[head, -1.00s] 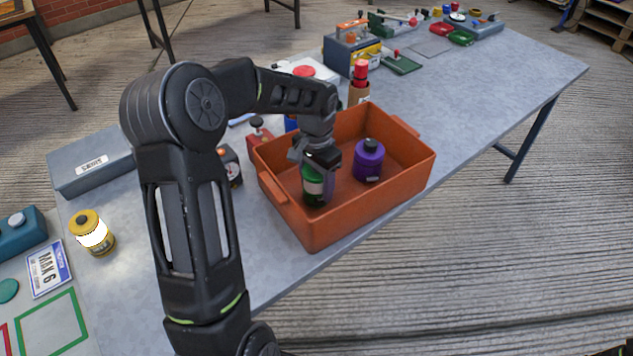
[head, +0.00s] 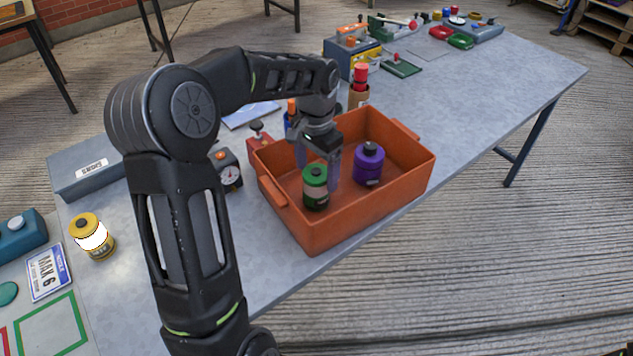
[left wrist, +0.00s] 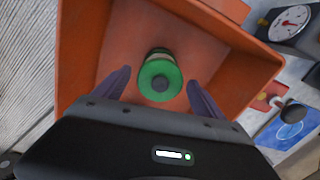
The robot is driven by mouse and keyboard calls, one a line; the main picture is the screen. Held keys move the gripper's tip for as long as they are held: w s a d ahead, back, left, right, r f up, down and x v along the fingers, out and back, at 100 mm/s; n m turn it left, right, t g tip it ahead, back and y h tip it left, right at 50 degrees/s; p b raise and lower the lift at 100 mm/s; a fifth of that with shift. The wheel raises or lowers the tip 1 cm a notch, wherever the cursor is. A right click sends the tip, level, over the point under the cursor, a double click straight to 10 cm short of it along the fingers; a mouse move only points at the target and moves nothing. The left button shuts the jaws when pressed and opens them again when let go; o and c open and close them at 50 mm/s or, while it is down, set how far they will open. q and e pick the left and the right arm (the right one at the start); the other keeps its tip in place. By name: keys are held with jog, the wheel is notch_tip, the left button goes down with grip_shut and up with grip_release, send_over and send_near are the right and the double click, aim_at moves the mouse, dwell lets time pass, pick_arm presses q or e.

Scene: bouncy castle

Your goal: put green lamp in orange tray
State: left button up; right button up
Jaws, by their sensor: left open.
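In the left wrist view the green lamp (left wrist: 160,78) shows from above, beyond and between the spread fingers (left wrist: 160,85), within the tray (left wrist: 225,50). My right gripper is not in view.
A yellow lamp (head: 92,236) stands at the left of the table near a MAX 6 card (head: 48,271). A dial gauge (head: 227,170) and a red-based item (head: 259,137) sit close to the tray's left side. A brown holder with a red top (head: 360,86) stands behind it.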

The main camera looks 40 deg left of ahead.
pick_arm(q)
notch_tip(320, 180, up, 7)
jog(key=shift+f, duration=0.15)
